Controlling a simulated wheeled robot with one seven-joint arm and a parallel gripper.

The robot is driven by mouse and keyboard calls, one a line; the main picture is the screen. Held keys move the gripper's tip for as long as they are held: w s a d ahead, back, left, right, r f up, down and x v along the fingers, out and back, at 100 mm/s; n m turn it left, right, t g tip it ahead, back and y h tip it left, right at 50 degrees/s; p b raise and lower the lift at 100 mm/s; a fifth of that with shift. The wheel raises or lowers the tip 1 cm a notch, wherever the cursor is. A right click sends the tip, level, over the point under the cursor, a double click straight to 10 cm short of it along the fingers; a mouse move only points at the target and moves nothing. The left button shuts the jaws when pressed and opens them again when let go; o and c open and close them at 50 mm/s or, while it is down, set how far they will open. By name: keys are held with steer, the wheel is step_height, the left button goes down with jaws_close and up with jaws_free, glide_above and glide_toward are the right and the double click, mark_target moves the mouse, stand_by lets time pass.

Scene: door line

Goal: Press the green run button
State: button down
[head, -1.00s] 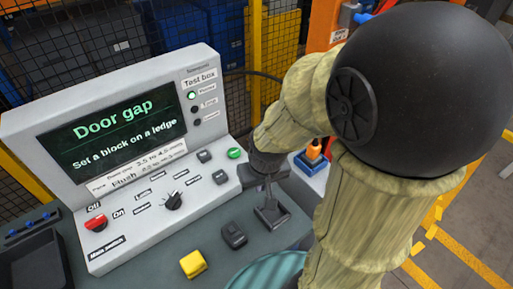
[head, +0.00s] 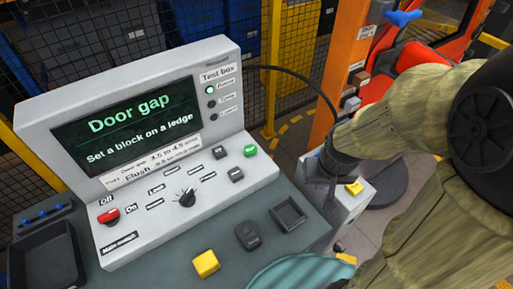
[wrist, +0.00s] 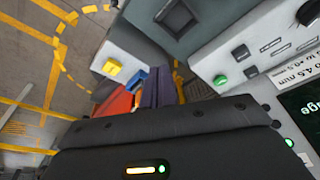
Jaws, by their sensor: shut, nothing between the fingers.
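The green button (head: 250,150) is a round cap at the right end of the sloped panel of the pale grey test box (head: 222,128). It also shows in the wrist view, left of a dark square button (wrist: 220,80). I cannot read a label on it. My gripper (head: 331,190) is to the right of the test box, over the side of a grey stand, apart from the green button. It is shut and empty. Its fingertips are partly hidden and dark in the head view. In the wrist view its dark body fills the bottom.
A grey stand with a yellow button (head: 354,188) is close to my gripper. A small empty tray (head: 288,214), a dark block (head: 248,236) and a yellow block (head: 206,263) are on the bench. A black cable arcs behind. An orange post (head: 343,70) stands at the back.

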steer(key=m+t+y+p, duration=0.4)
steer(key=m+y+p, duration=0.3)
steer(key=m+p, duration=0.8)
glide_above(253, 150)
steer(key=b, duration=0.3)
step_height(253, 150, down, 6)
steer(key=m, duration=0.2)
steer(key=shift+f+m, duration=0.25)
steer(key=shift+m, duration=0.15)
step_height(253, 150, down, 9)
steer(key=b, duration=0.7)
steer(key=shift+r, duration=0.1)
steer(key=shift+f, duration=0.4)
